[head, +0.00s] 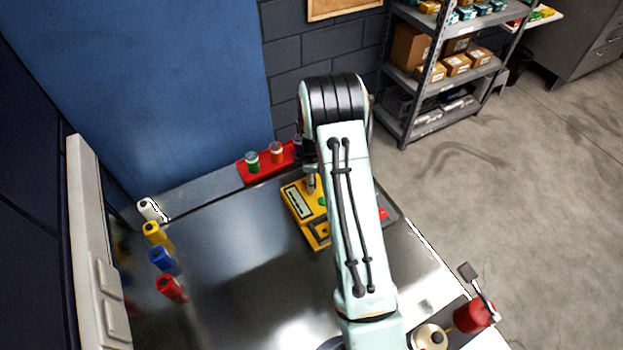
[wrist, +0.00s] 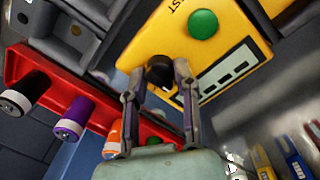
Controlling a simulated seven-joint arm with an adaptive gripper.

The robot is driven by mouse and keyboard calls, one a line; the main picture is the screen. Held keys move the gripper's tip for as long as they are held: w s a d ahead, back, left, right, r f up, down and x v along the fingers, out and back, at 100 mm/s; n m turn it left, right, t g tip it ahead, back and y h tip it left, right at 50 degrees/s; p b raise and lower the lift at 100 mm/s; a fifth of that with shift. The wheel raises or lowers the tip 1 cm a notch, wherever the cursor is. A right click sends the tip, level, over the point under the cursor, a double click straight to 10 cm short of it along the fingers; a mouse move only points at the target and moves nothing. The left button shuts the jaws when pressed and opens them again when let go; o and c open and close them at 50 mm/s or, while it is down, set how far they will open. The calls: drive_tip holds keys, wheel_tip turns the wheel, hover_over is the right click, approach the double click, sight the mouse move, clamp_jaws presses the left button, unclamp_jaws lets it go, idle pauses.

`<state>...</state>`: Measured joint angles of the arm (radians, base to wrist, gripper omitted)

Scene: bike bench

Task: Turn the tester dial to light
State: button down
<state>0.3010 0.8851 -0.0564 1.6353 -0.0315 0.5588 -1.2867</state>
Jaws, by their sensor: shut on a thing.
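The yellow tester (head: 318,232) sits on the metal bench top, partly behind my arm in the head view. In the wrist view the tester (wrist: 215,50) fills the upper middle, with a round green button or lamp (wrist: 203,24), part of the lettering "TEST", and a pale strip with dark marks (wrist: 230,70). Its black dial (wrist: 160,70) stands between my fingertips. My gripper (wrist: 158,76) is shut on the dial, one finger on each side. In the head view my gripper (head: 311,184) is over the tester's far part. The dial's pointer and setting cannot be made out.
A red rack (head: 262,168) with several coloured cylinders stands beside the tester; it also shows in the wrist view (wrist: 60,88). White, yellow, blue and red items (head: 163,258) line the bench's left edge. A red can (head: 472,316) stands front right. The middle bench is clear.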

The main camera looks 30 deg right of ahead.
drive_tip(key=shift+m, duration=0.3)
drive_tip(key=m, duration=0.5)
drive_tip(key=shift+m, duration=0.4)
drive_tip(key=m, duration=0.5)
drive_tip(key=shift+a+f+m+g, duration=0.1)
drive_tip(key=shift+m+g, duration=0.2)
drive_tip(key=c, duration=0.8)
unclamp_jaws()
